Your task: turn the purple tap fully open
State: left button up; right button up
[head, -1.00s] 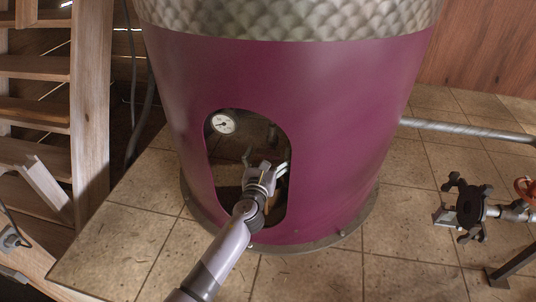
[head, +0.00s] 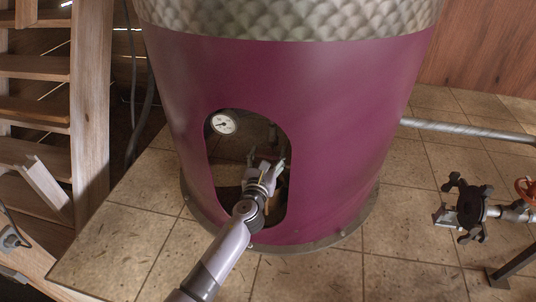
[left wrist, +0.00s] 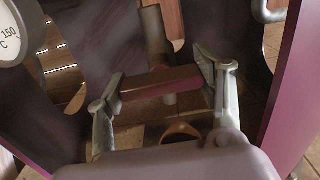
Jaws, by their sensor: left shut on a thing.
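The purple tap (left wrist: 160,84) shows in the left wrist view as a short crosswise bar on a grey pipe (left wrist: 156,36). My left gripper (left wrist: 164,82) is shut on this bar, with one fingertip at each end of it. In the head view my left gripper (head: 271,166) reaches through the rounded opening in the purple still (head: 330,130). The tap cannot be made out there, behind the gripper and in shadow. My right gripper is not in view.
A round dial gauge (head: 223,123) sits at the upper left of the opening; its edge also shows in the left wrist view (left wrist: 10,35). The opening's rim is close around my arm. A black-handled valve (head: 470,208) stands at right. Wooden stairs (head: 90,110) are at left.

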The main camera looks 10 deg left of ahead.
pick_arm(q)
jog(key=shift+n, duration=0.3)
jog(key=n+b, duration=0.1)
jog(key=n, duration=0.2)
jog(key=shift+f+n, duration=0.1)
jog(key=shift+n, duration=0.3)
jog(key=n+b, duration=0.2)
jog(key=n, duration=0.2)
jog(key=shift+n, duration=0.3)
jog(key=n+b, duration=0.1)
jog(key=n, duration=0.3)
jog(key=shift+n+b, duration=0.6)
jog(key=shift+n, duration=1.9)
jog(key=o, duration=1.2)
